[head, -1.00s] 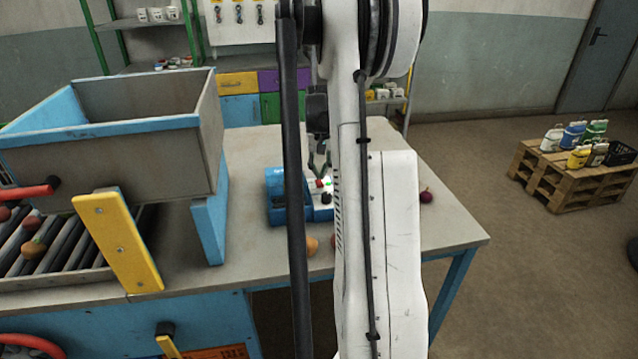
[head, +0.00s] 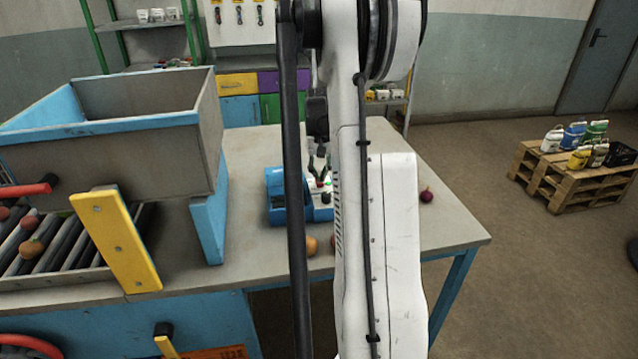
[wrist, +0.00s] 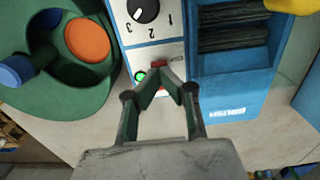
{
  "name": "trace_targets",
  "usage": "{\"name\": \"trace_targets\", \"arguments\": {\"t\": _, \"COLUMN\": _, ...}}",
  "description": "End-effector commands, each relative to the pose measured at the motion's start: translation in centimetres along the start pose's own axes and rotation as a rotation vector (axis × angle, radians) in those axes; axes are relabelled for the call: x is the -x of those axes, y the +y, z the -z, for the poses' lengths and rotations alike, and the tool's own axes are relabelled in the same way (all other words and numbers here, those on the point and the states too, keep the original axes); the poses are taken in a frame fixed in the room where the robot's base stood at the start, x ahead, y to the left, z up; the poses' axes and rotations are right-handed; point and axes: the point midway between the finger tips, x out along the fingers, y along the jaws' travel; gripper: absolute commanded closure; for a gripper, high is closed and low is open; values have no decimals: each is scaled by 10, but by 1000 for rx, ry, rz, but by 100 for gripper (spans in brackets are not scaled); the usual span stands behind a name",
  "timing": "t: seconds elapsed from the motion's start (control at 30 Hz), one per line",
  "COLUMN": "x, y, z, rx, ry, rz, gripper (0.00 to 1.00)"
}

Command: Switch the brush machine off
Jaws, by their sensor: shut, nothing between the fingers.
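The brush machine is a blue box (head: 276,208) on the table, partly hidden by my arm in the head view. In the wrist view its blue housing (wrist: 228,88) holds dark brushes (wrist: 232,28). Beside it is a white control panel (wrist: 155,37) with a black knob (wrist: 143,10) and the numbers 1, 2, 3. A green lamp (wrist: 140,76) glows near a red switch (wrist: 159,64). My gripper (wrist: 160,76) is shut and empty, its fingertips right over the red switch and partly covering it. Contact cannot be told. The head view shows my gripper (head: 319,178) at the panel.
A green piece with an orange disc (wrist: 87,41) lies left of the panel in the wrist view. A grey hopper (head: 120,165) and rollers (head: 50,240) stand at left. An onion (head: 427,196) and an orange-brown round item (head: 311,245) lie on the table (head: 455,232).

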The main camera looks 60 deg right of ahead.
Motion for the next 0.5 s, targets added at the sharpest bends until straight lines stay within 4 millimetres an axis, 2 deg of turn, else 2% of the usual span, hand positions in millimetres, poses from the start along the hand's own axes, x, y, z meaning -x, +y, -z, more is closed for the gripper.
{"name": "trace_targets", "arguments": {"t": 0.5, "x": -7, "y": 0, "z": 0, "rx": 0, "ry": 0, "rz": 0, "gripper": 100}}
